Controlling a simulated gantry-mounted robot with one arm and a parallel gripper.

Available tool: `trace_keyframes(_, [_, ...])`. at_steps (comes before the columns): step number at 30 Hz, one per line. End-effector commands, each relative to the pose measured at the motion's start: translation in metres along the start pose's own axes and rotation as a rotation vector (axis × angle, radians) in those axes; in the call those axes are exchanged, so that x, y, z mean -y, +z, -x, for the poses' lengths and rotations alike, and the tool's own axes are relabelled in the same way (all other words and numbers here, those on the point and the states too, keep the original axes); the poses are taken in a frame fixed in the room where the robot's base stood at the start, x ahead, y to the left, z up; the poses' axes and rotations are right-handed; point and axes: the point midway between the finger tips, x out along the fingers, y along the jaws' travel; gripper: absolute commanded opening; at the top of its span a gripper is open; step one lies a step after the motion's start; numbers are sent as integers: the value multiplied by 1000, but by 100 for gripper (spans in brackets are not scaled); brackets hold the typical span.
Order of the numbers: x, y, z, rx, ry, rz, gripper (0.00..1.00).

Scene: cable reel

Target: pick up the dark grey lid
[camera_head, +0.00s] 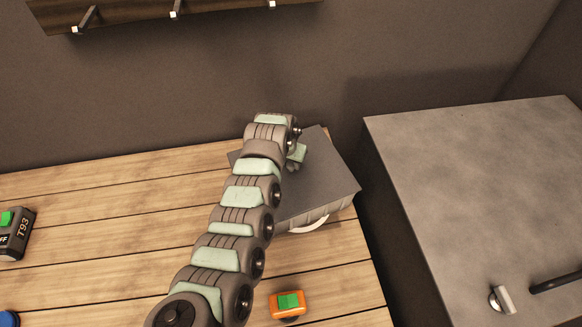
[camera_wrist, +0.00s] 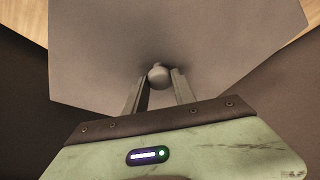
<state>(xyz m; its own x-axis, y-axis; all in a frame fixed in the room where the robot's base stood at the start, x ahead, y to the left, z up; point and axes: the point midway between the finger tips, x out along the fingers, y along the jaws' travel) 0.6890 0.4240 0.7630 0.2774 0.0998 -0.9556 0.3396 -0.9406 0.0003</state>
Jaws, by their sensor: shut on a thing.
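The dark grey lid (camera_head: 325,178) is a flat square plate over a light ribbed box (camera_head: 318,217) at the right end of the wooden table. The lid appears a little raised or tilted, but whether it is clear of the box I cannot tell. In the wrist view the lid (camera_wrist: 230,45) fills the middle, with a small round knob (camera_wrist: 158,77) at its centre. My gripper (camera_wrist: 160,85) is shut on the lid's knob, one finger on each side. In the head view my arm hides the lid's left part.
An orange block with a green top (camera_head: 288,303) lies near the front. A black device (camera_head: 15,233) and a blue object (camera_head: 8,319) sit at the left. A grey cabinet (camera_head: 480,180) stands right of the table across a gap. The middle-left tabletop is clear. A hook rack (camera_head: 175,12) hangs above.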

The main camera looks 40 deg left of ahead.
Motion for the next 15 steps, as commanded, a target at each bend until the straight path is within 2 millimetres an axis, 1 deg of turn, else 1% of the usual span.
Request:
trace_keyframes(5, [0, -5, 9, -5, -1, -1, 0])
trace_keyframes(8, [0, -8, 20, -6, -1, -1, 0])
trace_keyframes(11, [0, -14, 38, -8, -2, -1, 0])
trace_keyframes(14, [0, -23, 66, -9, -3, 0, 0])
trace_keyframes(15, [0, -28, 79, -10, -3, 0, 0])
